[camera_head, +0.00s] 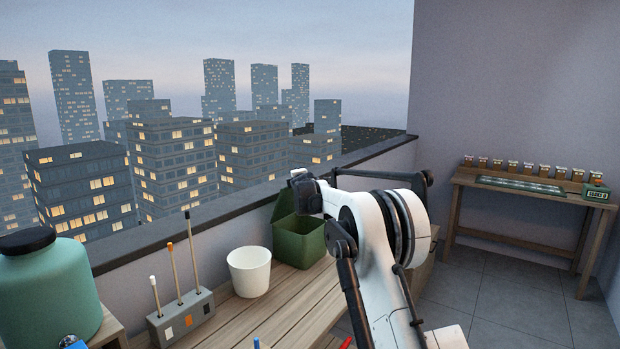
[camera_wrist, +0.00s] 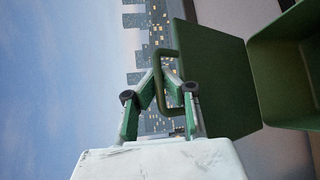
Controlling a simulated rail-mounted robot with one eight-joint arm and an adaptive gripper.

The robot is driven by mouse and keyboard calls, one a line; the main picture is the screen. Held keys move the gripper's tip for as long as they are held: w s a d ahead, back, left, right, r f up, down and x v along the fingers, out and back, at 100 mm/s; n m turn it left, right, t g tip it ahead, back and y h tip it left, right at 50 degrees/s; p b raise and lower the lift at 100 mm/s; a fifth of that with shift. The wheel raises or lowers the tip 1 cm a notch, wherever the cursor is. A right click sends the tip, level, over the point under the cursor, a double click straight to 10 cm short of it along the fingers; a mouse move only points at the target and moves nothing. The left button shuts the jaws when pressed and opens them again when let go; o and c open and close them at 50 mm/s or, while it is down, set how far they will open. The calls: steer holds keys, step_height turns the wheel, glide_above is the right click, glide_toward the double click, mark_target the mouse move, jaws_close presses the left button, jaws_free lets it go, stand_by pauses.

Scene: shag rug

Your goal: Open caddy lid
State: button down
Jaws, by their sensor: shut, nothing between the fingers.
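The green caddy (camera_head: 300,245) stands on the wooden bench against the parapet wall, partly hidden by my arm in the head view. Its lid (camera_head: 286,206) is raised, tilted up at the back. In the wrist view the picture is turned sideways; the lid (camera_wrist: 222,85) stands open from the caddy body (camera_wrist: 285,80), whose inside shows. A loop handle (camera_wrist: 164,52) sits at the lid's edge. My gripper (camera_wrist: 165,78) is shut and holds nothing, its fingertips right by the handle; I cannot tell whether they touch. In the head view the fingers cannot be made out.
A white pot (camera_head: 249,273) stands left of the caddy on the bench (camera_head: 295,310). Further left are a grey block holding several sticks (camera_head: 182,314) and a teal jar (camera_head: 50,290). A side table (camera_head: 520,188) with several small jars stands at the right. Floor between is clear.

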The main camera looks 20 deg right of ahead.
steer(key=c, duration=2.5)
jaws_free()
steer(key=shift+w+r, duration=0.1)
steer(key=shift+r, duration=0.1)
steer(key=o, duration=0.7)
steer(key=shift+d+r, duration=0.1)
steer(key=shift+c, duration=0.2)
steer(key=shift+s, duration=0.2)
steer(key=shift+s, duration=0.2)
steer(key=v, duration=1.1)
steer(key=shift+s, duration=0.25)
steer(key=shift+r, duration=0.1)
